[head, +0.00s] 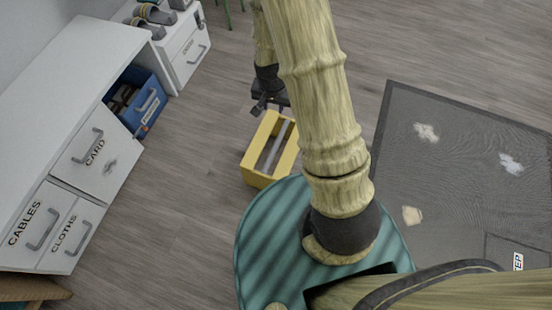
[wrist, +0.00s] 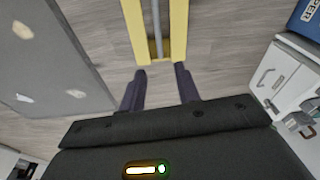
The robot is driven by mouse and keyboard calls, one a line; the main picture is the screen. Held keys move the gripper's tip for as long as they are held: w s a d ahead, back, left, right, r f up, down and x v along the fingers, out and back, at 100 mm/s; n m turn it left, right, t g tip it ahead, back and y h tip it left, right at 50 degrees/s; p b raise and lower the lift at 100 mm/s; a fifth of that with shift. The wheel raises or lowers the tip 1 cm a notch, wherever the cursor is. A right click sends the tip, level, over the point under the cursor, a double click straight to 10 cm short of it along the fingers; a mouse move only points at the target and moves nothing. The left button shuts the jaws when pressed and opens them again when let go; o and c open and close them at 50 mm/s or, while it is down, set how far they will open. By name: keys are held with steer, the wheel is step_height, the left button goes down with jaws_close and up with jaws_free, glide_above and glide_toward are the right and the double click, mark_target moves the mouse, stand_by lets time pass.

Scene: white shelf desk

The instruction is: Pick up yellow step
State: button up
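The yellow step (head: 257,174) stands on the wooden floor in the middle of the head view, a yellow frame with a grey bar along its middle. In the wrist view the step (wrist: 178,30) shows at the top centre, partly cut off by the picture edge. My gripper (head: 266,106) is at the far end of the step in the head view. In the wrist view my gripper (wrist: 159,70) has its two dark fingers apart, with only floor between them. The fingertips point at the step's near end. Whether they touch it is unclear.
A white shelf desk (head: 60,95) with labelled drawers stands on the left, with a blue bin (head: 148,108) in an opening. A dark mat (head: 460,150) with pale patches lies on the right. Floor between desk and step is clear.

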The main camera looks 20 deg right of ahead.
steer(key=m+b, duration=0.2)
steer(key=b, duration=0.7)
glide_above(275, 145)
steer(key=s+a, duration=0.1)
steer(key=s, duration=0.1)
step_height(275, 145, down, 17)
steer(key=shift+w+a+f+h, duration=0.1)
steer(key=shift+a+f+h, duration=0.05)
steer(key=shift+h, duration=0.15)
steer(key=f+b, duration=0.2)
steer(key=f, duration=0.2)
steer(key=w+f+b, duration=0.1)
steer(key=f+b, duration=0.2)
steer(key=f, duration=0.1)
steer(key=d+f+b, duration=0.1)
steer(key=f+b, duration=0.1)
steer(key=f, duration=0.2)
steer(key=shift+w, duration=0.25)
steer(key=f+b, duration=0.3)
steer(key=d+f+b, duration=0.1)
steer(key=f+b, duration=0.1)
steer(key=shift+w+f, duration=0.15)
steer(key=shift+w, duration=0.05)
